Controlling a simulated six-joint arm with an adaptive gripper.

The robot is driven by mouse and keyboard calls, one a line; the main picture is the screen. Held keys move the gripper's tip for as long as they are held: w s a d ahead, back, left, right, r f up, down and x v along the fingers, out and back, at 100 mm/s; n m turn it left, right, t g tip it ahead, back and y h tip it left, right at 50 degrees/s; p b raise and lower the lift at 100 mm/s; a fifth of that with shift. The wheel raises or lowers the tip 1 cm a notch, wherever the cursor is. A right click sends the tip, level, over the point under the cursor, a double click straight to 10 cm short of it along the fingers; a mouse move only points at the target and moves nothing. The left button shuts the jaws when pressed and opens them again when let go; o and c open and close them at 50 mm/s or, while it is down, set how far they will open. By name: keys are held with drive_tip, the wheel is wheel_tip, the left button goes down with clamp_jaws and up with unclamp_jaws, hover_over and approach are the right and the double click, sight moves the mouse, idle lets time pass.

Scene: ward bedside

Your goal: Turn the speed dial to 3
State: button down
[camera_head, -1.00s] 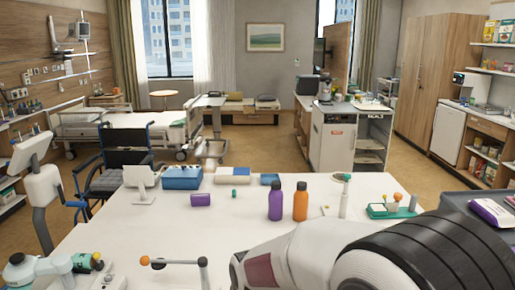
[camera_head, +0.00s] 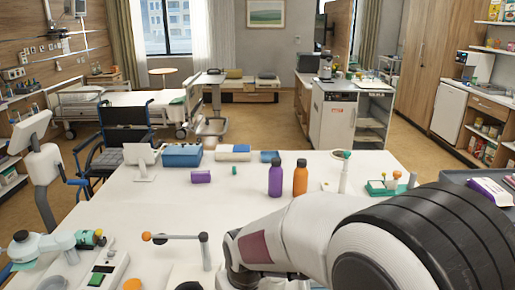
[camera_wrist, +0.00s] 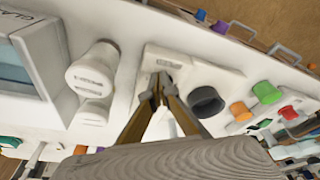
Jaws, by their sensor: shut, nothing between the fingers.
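In the wrist view my gripper (camera_wrist: 160,78) points at a white panel plate (camera_wrist: 203,70) with a small label too blurred to read. Its two fingers are shut and empty, and I cannot tell whether the tips touch the plate. A black round knob (camera_wrist: 207,101) stands just right of the fingers, apart from the tips. I cannot tell for certain which control is the speed dial, and no number 3 is readable. In the head view a black knob (camera_head: 188,286) shows at the bottom edge; my gripper is hidden there behind my arm.
In the wrist view, a large white cylinder (camera_wrist: 92,70) is left of the fingers; orange (camera_wrist: 240,111), green (camera_wrist: 266,92) and red (camera_wrist: 287,113) controls are right. In the head view, an orange-tipped lever (camera_head: 175,237) and bottles (camera_head: 275,178) stand on the white table (camera_head: 240,208).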

drive_tip(key=shift+s+a, duration=0.15)
drive_tip(key=shift+a, duration=0.45)
idle(0.4)
drive_tip(key=shift+s+d, duration=0.1)
drive_tip(key=shift+s, duration=0.3)
idle(0.3)
drive_tip(key=shift+r, duration=0.1)
drive_tip(key=v, duration=0.3)
drive_tip(key=w+v, duration=0.1)
drive_tip(key=v, duration=0.1)
drive_tip(key=shift+a+r, duration=0.3)
drive_tip(key=shift+r, duration=0.15)
drive_tip(key=shift+s, duration=0.1)
idle(0.3)
drive_tip(key=s+d+r+m+t, duration=0.1)
drive_tip(key=s+d+r+m, duration=0.1)
drive_tip(key=s+d, duration=0.4)
drive_tip(key=s+d+r+m+t+h, duration=0.1)
drive_tip(key=s+d+r, duration=0.3)
drive_tip(key=d, duration=0.5)
drive_tip(key=s+d+r+m+t, duration=0.1)
drive_tip(key=s+d+r+m, duration=0.2)
drive_tip(key=s+d, duration=0.4)
drive_tip(key=shift+s+d+r, duration=0.35)
drive_tip(key=shift+s+d, duration=0.05)
drive_tip(key=shift+s, duration=0.75)
